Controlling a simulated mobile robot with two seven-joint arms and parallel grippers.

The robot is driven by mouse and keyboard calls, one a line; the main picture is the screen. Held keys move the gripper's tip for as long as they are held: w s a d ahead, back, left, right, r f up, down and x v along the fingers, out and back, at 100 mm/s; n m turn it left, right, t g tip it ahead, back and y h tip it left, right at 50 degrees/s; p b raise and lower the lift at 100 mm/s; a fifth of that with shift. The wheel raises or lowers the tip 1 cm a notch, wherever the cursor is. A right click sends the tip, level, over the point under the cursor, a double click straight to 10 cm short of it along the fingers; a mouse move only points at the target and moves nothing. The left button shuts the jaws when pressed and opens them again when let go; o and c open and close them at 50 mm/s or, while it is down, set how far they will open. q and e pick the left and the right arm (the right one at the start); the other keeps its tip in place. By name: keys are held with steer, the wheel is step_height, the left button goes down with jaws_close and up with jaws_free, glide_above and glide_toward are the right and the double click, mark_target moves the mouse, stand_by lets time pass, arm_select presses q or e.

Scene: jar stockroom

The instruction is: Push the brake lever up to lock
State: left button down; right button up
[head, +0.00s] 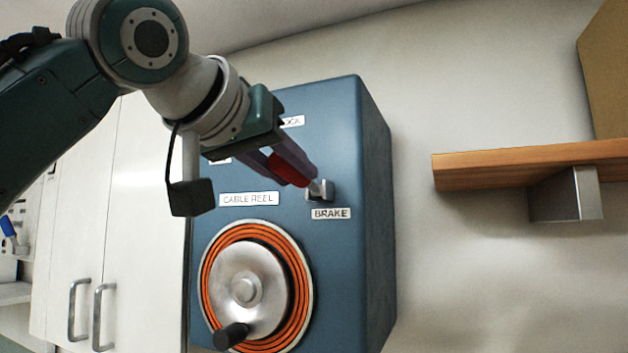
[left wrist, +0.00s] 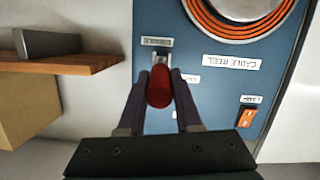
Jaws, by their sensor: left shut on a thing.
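The brake lever has a red grip (head: 286,170) on a small metal mount (head: 320,191), beside the BRAKE label (head: 331,214) on the blue cable reel box (head: 345,140). My left gripper (head: 300,168) is shut on the red grip, with a finger on each side. In the upside-down left wrist view, the red grip (left wrist: 159,87) sits between the two fingers of the left gripper (left wrist: 160,88). The lever stands out from the panel; its exact angle is hard to tell. The LOCK label (head: 293,121) is above, partly hidden by my gripper. My right gripper is not in view.
An orange-ringed reel with a crank (head: 246,285) is below the lever. An orange switch (left wrist: 246,117) shows in the left wrist view. A wooden shelf (head: 520,160) on a metal bracket is at right; a white cabinet (head: 110,220) is at left.

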arm_select(q)
steer(key=shift+w+d+r+g+y, duration=0.1)
steer(key=shift+r+g+y, duration=0.05)
steer(key=shift+r+g, duration=0.4)
steer(key=shift+w+d+r+g+y, duration=0.1)
steer(key=shift+r+g+y, duration=0.05)
steer(key=shift+r+g, duration=0.35)
steer(key=shift+w+r+g+y, duration=0.4)
steer(key=shift+r+g, duration=0.25)
steer(key=shift+g, duration=0.3)
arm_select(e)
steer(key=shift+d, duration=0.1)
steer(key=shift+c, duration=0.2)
